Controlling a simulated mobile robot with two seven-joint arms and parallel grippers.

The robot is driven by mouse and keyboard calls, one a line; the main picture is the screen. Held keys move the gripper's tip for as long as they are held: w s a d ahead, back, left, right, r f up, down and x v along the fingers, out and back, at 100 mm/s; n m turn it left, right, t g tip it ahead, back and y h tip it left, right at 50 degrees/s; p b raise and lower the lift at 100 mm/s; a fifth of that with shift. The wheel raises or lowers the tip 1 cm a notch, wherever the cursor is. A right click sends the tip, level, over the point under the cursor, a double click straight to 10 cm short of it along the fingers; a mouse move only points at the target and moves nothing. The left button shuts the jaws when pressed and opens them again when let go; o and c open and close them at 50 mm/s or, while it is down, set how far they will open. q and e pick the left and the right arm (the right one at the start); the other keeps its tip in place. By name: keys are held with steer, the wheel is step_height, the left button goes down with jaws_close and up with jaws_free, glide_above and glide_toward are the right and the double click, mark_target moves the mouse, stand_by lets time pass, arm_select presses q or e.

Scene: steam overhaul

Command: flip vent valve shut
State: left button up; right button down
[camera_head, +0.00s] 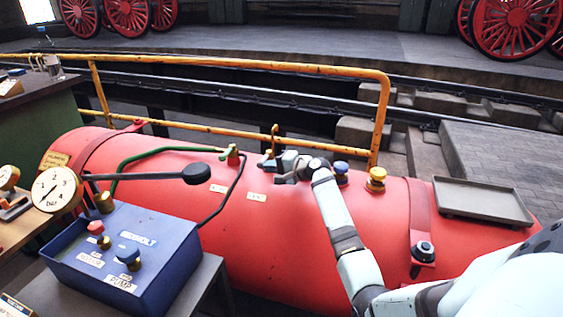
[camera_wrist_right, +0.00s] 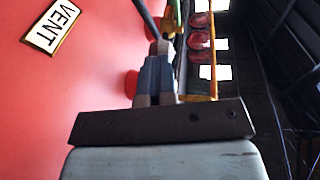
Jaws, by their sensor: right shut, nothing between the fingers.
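The white VENT label (camera_wrist_right: 52,25) is on the red boiler (camera_head: 270,250), and a small pale label (camera_head: 255,196) shows below my right gripper in the head view. My right gripper (camera_head: 272,163) is low over the top of the boiler, pointing left. Its fingers (camera_wrist_right: 160,78) are together with nothing between them. A small upright yellow piece (camera_head: 275,136) stands just behind the fingers; it may be the vent valve's lever, but its base is hidden by the gripper. I cannot tell whether they touch. My left gripper is not in view.
A green-and-yellow valve (camera_head: 233,155) with hoses is left of the gripper. A grey tray (camera_head: 482,200) lies farther right. A yellow railing (camera_head: 230,62) runs behind. A blue pump box (camera_head: 130,255) is front left.

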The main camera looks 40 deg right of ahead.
steer(key=shift+w+a+r, duration=0.2)
steer(key=shift+a, duration=0.1)
steer(key=shift+s, duration=0.15)
